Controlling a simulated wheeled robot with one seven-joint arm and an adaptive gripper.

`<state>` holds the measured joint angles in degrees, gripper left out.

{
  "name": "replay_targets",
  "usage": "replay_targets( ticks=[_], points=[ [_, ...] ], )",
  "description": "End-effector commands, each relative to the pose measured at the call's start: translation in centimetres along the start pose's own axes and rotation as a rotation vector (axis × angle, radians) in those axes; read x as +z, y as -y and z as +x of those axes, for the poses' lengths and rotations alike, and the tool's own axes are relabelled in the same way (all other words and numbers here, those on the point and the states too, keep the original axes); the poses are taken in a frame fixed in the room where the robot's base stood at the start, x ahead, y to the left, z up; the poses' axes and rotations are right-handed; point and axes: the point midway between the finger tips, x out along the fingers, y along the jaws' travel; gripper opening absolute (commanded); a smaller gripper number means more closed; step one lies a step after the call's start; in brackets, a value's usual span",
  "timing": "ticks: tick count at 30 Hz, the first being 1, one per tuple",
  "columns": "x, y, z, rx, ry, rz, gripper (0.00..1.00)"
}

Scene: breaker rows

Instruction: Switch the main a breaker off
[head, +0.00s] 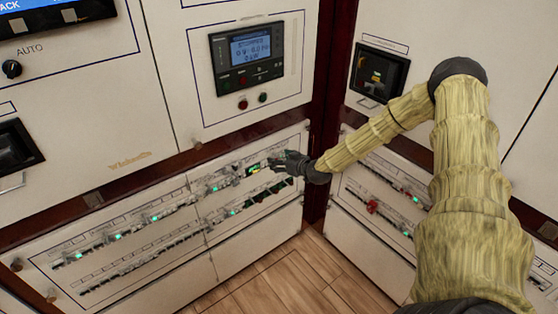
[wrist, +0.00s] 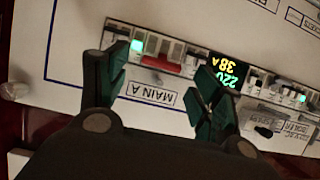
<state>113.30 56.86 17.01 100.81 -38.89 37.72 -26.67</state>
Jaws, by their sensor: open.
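The main a breaker has a wide red handle (wrist: 168,66) in the wrist view, with the "MAIN A" label (wrist: 151,92) beside it, seen upside down. A lit green lamp (wrist: 137,46) sits at the handle's left end. My gripper (wrist: 166,68) is open, its two dark fingers on either side of the handle in the picture. Nothing is held, and I cannot tell whether a finger touches the handle. In the head view my gripper (head: 277,161) is at the right end of the upper breaker row and hides the handle.
A lit meter (wrist: 229,72) reading 220 and 38 A is close to the right finger. Smaller breakers with green lamps (head: 211,188) continue along the row. A control screen (head: 250,49) is above. A right-hand panel carries a red handle (head: 372,206). The wooden floor (head: 300,275) is clear.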

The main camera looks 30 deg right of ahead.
Motion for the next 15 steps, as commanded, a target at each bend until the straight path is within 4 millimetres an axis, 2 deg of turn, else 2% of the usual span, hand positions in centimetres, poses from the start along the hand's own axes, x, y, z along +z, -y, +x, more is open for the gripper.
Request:
replay_targets(
  ticks=[6,15],
  points=[
    [0.0,0.0,1.2,0.0,0.0,-0.001,0.66],
    [0.0,0.1,1.5,-0.001,0.0,0.0,0.66]
  ],
)
